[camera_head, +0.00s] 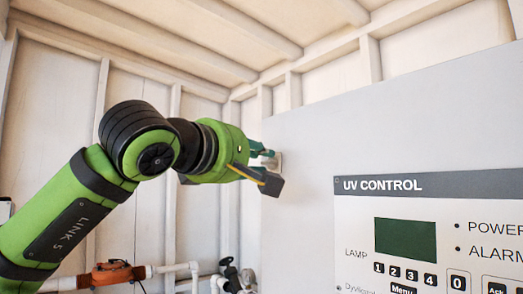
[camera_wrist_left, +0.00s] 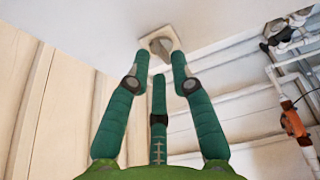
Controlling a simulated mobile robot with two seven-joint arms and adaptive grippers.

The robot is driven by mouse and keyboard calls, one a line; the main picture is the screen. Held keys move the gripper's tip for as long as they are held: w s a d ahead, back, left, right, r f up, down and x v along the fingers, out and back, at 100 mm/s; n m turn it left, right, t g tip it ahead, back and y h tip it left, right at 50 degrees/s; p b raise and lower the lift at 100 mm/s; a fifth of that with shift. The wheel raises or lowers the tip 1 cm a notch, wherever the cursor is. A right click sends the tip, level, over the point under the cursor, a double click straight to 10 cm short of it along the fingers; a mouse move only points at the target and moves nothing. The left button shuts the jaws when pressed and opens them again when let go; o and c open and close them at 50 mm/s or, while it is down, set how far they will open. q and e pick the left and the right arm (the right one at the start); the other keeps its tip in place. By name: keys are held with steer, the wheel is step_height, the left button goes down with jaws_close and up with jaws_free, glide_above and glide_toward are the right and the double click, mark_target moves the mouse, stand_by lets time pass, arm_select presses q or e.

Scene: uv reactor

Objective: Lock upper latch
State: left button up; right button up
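The upper latch (camera_wrist_left: 162,43) is a grey knob on a square pale plate, seen at the top centre of the left wrist view. In the head view, its pale plate (camera_head: 278,160) shows at the left edge of the grey cabinet, mostly hidden behind my left gripper. My left gripper (camera_head: 264,157) is at the latch. In the left wrist view, its green fingers (camera_wrist_left: 160,66) are spread, with the knob just beyond and between the two upper tips. I cannot tell whether any finger touches it. My right gripper is not in view.
The grey cabinet (camera_head: 300,215) with a UV control panel (camera_head: 430,187) fills the right side. White pipes with an orange fitting (camera_head: 112,272) run low at the left. Pale panelled walls and ceiling beams stand behind. The space left of the cabinet around my arm looks clear.

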arm_select(q)
steer(key=shift+w+d+r, duration=0.1)
steer(key=shift+w+d, duration=0.3)
steer(key=shift+w, duration=0.1)
steer(key=shift+w+d, duration=0.1)
steer(key=shift+w, duration=0.2)
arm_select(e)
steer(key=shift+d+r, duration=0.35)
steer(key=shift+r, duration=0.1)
arm_select(q)
jaws_close()
